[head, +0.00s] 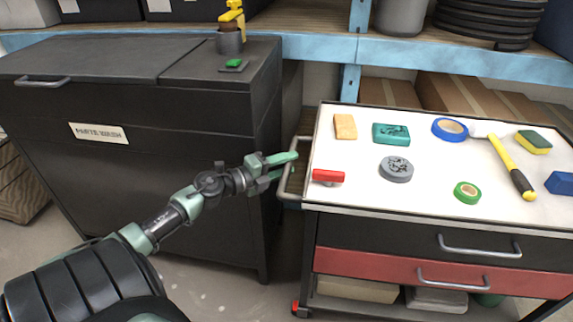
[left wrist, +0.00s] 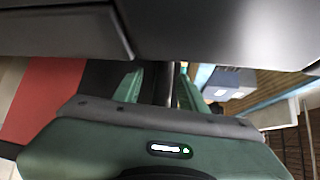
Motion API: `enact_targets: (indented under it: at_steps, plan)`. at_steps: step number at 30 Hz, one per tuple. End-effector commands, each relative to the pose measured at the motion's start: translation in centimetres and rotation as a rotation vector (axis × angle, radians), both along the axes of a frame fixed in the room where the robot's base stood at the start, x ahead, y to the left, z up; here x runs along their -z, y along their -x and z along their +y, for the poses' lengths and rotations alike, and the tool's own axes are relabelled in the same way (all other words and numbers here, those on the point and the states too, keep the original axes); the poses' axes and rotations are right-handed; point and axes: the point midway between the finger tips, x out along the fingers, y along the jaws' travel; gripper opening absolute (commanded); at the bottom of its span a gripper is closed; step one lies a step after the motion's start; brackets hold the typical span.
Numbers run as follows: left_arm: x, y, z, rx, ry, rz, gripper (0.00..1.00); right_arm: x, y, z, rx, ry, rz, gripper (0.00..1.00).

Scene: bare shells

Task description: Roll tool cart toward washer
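The tool cart (head: 318,218) stands at the right, with a white top, a black drawer and a red drawer. Its grey side handle (head: 284,190) sticks out on the left. The washer (head: 180,172) is the dark cabinet at the left, with a label that seems to read "PARTS WASH". My left gripper (head: 281,169) is at the handle, its green fingers apart. In the left wrist view, a grey bar (left wrist: 172,82) shows between the fingers, nearer the right one; a gap shows beside it. My right gripper is not in view.
On the cart top lie a red block (head: 328,176), a grey disc (head: 396,169), a hammer (head: 510,166), tape rolls and sponges. A blue-edged shelf (head: 440,57) runs behind. A narrow floor gap separates washer and cart.

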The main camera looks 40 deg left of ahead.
Motion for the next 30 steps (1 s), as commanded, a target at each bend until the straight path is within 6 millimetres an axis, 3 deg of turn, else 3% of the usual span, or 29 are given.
enact_targets:
  at_steps: [8, 15, 21, 30]
  plan:
    - [-0.2, 1.0, 0.1, 0.003, 0.002, 0.001, 0.41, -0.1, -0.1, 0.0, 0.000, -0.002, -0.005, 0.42]
    - [-0.7, 4.9, 1.0, 0.000, 0.003, 0.003, 0.41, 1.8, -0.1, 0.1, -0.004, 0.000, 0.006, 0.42]
    - [-1.0, 7.2, 1.7, -0.001, 0.002, 0.001, 0.41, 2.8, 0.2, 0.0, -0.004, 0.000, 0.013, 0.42]
    - [-1.1, 7.7, 1.8, -0.001, 0.000, -0.001, 0.41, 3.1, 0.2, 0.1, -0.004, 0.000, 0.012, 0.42]
